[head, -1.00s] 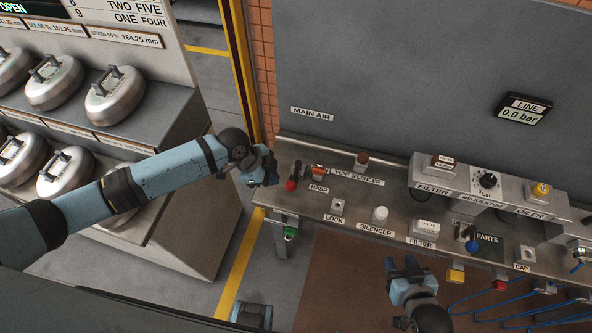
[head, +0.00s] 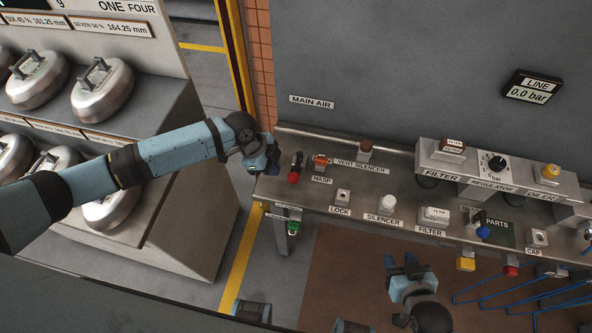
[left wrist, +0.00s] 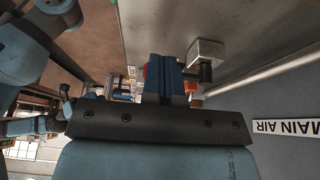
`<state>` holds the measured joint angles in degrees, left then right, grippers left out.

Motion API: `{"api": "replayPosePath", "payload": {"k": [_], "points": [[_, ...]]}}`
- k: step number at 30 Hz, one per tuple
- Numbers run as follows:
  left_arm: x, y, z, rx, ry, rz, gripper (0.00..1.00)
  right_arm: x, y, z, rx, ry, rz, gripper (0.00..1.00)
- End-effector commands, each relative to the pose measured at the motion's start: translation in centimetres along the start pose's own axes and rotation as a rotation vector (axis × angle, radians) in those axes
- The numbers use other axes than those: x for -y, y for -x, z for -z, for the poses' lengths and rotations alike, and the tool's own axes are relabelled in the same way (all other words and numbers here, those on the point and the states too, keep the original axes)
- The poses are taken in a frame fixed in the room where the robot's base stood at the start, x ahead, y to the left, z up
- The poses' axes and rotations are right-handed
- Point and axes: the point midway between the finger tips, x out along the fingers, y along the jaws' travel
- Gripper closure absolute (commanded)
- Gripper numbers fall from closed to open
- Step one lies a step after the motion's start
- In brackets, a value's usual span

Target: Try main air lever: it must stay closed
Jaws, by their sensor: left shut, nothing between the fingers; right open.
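The main air lever (head: 296,166) is at the left end of the bench, a dark handle with a red end, below the MAIN AIR label (head: 312,101) on the wall. My left gripper (head: 274,160) is shut and empty, just left of the lever. In the left wrist view, its blue fingers (left wrist: 167,76) cover part of the lever, whose red end (left wrist: 146,72) shows behind them. I cannot tell whether they touch. The orange-red hasp (head: 320,160) is right of the lever. My right gripper (head: 404,266) is open and empty in front of the bench.
The bench (head: 362,204) carries a lock, silencer and filter to the right. The line display (head: 530,88) reads 0.0 bar. A rack with round metal weights (head: 103,91) stands on the left, under my left arm. A yellow post (head: 237,60) rises behind the left gripper.

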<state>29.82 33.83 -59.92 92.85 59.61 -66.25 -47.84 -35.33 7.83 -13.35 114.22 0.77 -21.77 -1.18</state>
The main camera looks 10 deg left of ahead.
Motion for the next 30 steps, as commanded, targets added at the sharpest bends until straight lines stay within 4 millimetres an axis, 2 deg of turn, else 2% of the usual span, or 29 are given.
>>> {"api": "replayPosePath", "payload": {"k": [1,4,17,30], "points": [[0.0,-0.9,-0.1,-0.001,-0.001,0.0,1.0,0.1,-0.5,-0.6,-0.002,0.001,0.003,0.57],[0.0,-1.4,-0.1,-0.001,-0.001,0.0,1.0,0.3,-0.7,-0.8,-0.004,0.001,0.006,0.57],[0.0,-1.4,0.2,-0.001,-0.001,0.0,1.0,0.0,-0.6,-0.7,-0.007,0.004,0.002,0.57],[0.0,-1.9,1.4,-0.001,0.0,0.0,1.0,-0.1,-0.6,-0.8,-0.002,0.004,-0.001,0.57]]}}
